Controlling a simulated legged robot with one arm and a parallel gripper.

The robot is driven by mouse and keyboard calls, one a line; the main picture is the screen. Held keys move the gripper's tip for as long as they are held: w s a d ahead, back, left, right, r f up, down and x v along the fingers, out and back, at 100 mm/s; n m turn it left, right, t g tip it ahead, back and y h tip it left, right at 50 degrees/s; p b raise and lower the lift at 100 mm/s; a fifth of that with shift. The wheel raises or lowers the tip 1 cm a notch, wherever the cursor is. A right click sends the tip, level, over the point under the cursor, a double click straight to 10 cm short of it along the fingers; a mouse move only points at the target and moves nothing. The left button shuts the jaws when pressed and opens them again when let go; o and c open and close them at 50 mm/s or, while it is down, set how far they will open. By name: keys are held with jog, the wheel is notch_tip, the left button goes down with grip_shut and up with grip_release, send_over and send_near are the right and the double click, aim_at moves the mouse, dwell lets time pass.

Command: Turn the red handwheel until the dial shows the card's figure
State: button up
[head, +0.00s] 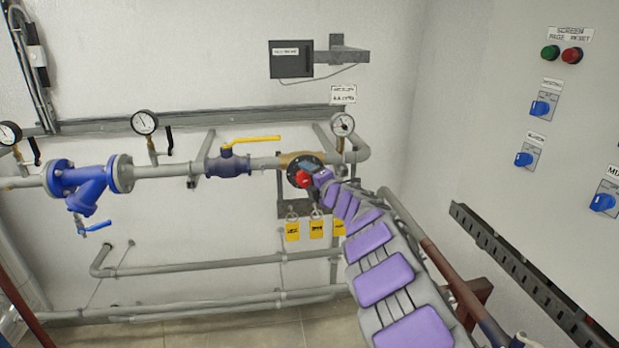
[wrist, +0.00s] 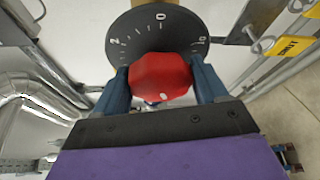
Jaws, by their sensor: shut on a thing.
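The red handwheel (head: 303,179) sits on the brass valve at the right end of the upper pipe. It also shows in the wrist view (wrist: 160,77), in front of a black scale disc (wrist: 158,36) with white numbers, among them 0, 2 and 10. My gripper (wrist: 162,85) is shut on the handwheel, one blue finger on each side. In the head view the gripper (head: 312,175) is small and partly covers the wheel. A round dial (head: 342,124) stands above the valve; its reading is too small to tell. A white card (head: 343,94) hangs above the dial; its figure is not legible.
A ball valve with a yellow lever (head: 250,142) and a blue strainer (head: 88,183) sit left on the same pipe. Yellow tags (head: 292,231) hang under the handwheel. A control panel (head: 540,105) with switches stands at the right, a cable tray (head: 500,250) below it.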

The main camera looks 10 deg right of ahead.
jog(key=shift+a+f, duration=0.1)
jog(key=shift+f, duration=0.3)
jog(key=o, duration=1)
jog(key=shift+a+r, duration=0.1)
jog(key=shift+c, duration=0.2)
jog(key=shift+r, duration=0.1)
jog(key=shift+s, duration=0.15)
jog(key=v, duration=1.7)
